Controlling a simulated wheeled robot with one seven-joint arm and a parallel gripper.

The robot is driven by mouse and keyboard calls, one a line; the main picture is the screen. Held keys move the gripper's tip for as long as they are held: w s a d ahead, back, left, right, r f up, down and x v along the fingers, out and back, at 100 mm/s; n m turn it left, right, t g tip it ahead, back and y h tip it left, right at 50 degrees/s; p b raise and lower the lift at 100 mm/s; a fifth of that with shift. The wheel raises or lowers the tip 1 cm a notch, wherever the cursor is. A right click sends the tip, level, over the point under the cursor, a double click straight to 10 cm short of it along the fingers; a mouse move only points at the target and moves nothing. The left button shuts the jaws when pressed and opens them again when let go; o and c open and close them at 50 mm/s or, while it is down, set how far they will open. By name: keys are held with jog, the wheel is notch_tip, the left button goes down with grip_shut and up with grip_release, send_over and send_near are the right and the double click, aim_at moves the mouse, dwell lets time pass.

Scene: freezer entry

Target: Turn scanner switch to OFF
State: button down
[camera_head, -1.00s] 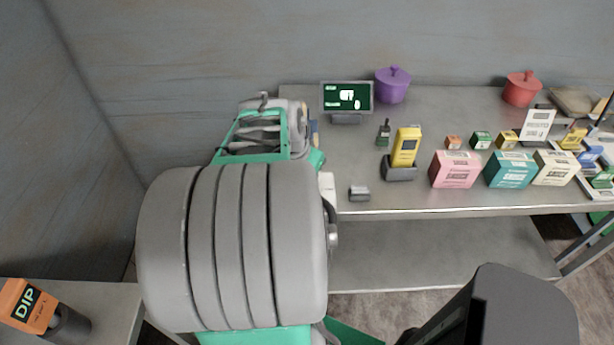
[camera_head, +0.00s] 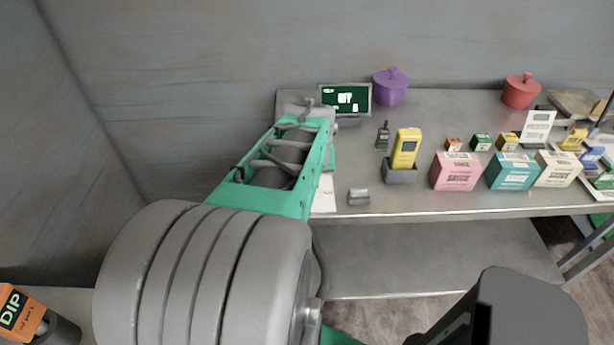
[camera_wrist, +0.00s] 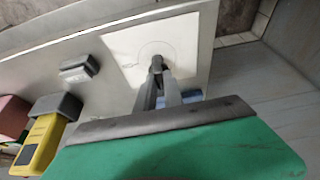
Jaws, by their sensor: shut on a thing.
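The yellow scanner (camera_head: 405,148) stands upright in a grey dock (camera_head: 400,174) on the metal table, and it also shows at the lower left of the wrist view (camera_wrist: 40,145). I cannot make out a switch on it. In the wrist view my gripper (camera_wrist: 157,66) has its fingers together over a white sheet with a thin circle drawn on it (camera_wrist: 185,35). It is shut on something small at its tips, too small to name. It is well apart from the scanner. In the head view my arm hides the fingertips.
A small screen (camera_head: 345,99) and a purple pot (camera_head: 391,87) stand at the back. A small grey block (camera_head: 358,197) lies near the table's front edge. Pink (camera_head: 455,170) and teal (camera_head: 511,171) boxes stand right of the scanner. A red pot (camera_head: 520,91) is farther right.

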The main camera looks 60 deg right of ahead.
jog(key=shift+r, duration=0.1)
jog(key=c, duration=1.5)
grip_release()
jog(key=shift+o, duration=0.2)
jog(key=v, duration=0.7)
jog(key=shift+r, duration=0.3)
jog(key=shift+a, duration=0.1)
